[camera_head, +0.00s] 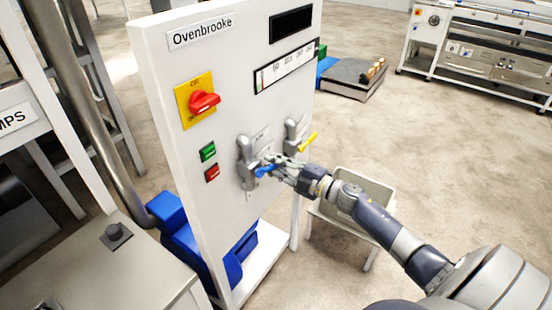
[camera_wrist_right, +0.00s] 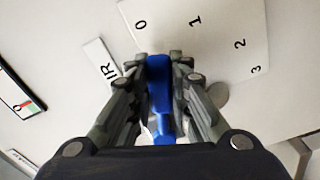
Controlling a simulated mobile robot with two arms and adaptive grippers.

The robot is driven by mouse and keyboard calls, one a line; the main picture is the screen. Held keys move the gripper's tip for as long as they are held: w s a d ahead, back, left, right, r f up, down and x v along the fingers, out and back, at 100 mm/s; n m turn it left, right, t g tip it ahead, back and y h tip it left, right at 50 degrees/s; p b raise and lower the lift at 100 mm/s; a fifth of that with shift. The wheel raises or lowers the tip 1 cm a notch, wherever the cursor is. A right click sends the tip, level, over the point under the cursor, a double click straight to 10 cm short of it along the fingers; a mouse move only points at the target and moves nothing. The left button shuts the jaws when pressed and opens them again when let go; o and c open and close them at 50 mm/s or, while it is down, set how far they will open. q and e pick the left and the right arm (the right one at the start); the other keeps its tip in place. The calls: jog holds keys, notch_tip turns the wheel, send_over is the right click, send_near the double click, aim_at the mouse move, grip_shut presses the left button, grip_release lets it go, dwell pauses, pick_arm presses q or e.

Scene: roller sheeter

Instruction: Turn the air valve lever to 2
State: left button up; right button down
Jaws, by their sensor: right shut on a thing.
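The blue air valve lever (camera_head: 265,171) sits on a grey valve body (camera_head: 245,160) on the front of the white panel. My right gripper (camera_head: 276,167) is at the lever. In the right wrist view the gripper (camera_wrist_right: 160,75) is shut on the blue lever (camera_wrist_right: 158,85), with a finger on each side. A pale scale plate (camera_wrist_right: 215,45) behind it carries 0, 1, 2 and 3. The lever's visible end lies nearest the 0, left of the 1; its exact setting is hard to tell. The label beside it is partly hidden and reads "IR". My left gripper is not in view.
A second valve with a yellow lever (camera_head: 308,141) is just right of the blue one. A red rotary switch (camera_head: 203,103), a green button (camera_head: 208,152) and a red button (camera_head: 212,173) are on the panel's left. A pale bin (camera_head: 377,190) stands below my right arm.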

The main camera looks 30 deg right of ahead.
jog(key=shift+s+a+f+m+p, duration=0.2)
jog(key=shift+a+f+m+p, duration=0.4)
jog(key=shift+m, duration=0.75)
jog(key=shift+s+a+f+m+p, duration=0.15)
jog(key=shift+s+a+f+m, duration=0.2)
jog(key=shift+f+m, duration=0.7)
jog(key=shift+s+a+f+m+p, duration=0.1)
jog(key=shift+a+f+m+p, duration=0.4)
jog(key=shift+m, duration=1.1)
jog(key=shift+a, duration=0.1)
jog(key=c, duration=1.5)
grip_release()
jog(key=shift+o, duration=0.2)
jog(key=shift+r, duration=0.1)
